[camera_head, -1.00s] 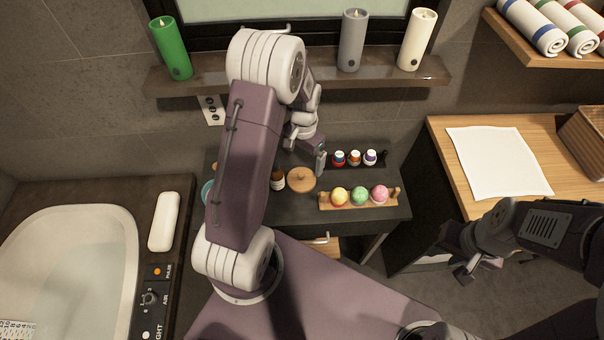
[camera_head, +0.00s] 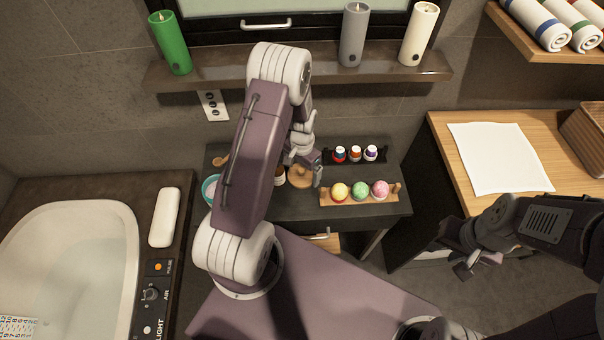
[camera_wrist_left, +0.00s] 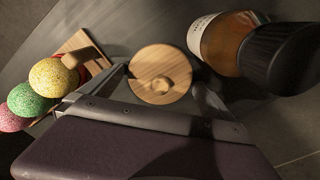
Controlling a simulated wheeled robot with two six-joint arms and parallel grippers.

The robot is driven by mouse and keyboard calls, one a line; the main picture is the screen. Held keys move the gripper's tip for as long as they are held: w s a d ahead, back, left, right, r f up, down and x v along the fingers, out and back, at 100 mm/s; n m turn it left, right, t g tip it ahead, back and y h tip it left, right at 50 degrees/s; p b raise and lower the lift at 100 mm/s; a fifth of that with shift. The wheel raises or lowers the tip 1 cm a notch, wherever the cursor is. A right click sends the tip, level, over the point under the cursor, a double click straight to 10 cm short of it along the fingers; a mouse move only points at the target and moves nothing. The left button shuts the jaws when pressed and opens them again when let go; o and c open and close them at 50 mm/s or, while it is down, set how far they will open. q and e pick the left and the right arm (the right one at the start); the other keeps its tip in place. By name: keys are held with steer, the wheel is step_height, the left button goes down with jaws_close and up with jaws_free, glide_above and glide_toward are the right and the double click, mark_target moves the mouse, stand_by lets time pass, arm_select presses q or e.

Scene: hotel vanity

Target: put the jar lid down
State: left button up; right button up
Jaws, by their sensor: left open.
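The jar lid is a round, light wooden disc with a small knob (camera_head: 299,174). It appears to lie on the dark table, beside an amber bottle. In the left wrist view the lid (camera_wrist_left: 158,66) sits between the fingers of my left gripper (camera_wrist_left: 158,84), knob facing the camera. My left gripper (camera_head: 312,172) is open, with its fingers at the lid's sides; whether they touch it is hard to tell. A teal jar or bowl with pale contents (camera_head: 209,189) is partly hidden behind my left arm. My right gripper (camera_head: 463,262) hangs off to the right, away from the lid.
The amber bottle with a black cap (camera_wrist_left: 230,40) stands close beside the lid. A wooden holder with coloured balls (camera_head: 359,191) is to the right, and a dark rack of small bottles (camera_head: 355,155) behind it. A wooden scoop (camera_head: 220,160) lies at the back left.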

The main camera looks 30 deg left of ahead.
arm_select(q)
steer(key=c, duration=1.3)
steer(key=shift+o, duration=0.2)
step_height(320, 180, up, 4)
steer(key=shift+f, duration=0.1)
steer(key=s+d+r, duration=0.4)
steer(key=d+r, duration=0.3)
steer(key=d, duration=0.4)
steer(key=b, duration=0.5)
glide_toward(301, 169)
step_height(301, 169, down, 6)
steer(key=shift+r, duration=0.15)
steer(key=shift+d+f+b, duration=0.1)
steer(key=shift+f+b, duration=0.35)
steer(key=shift+f, duration=1.55)
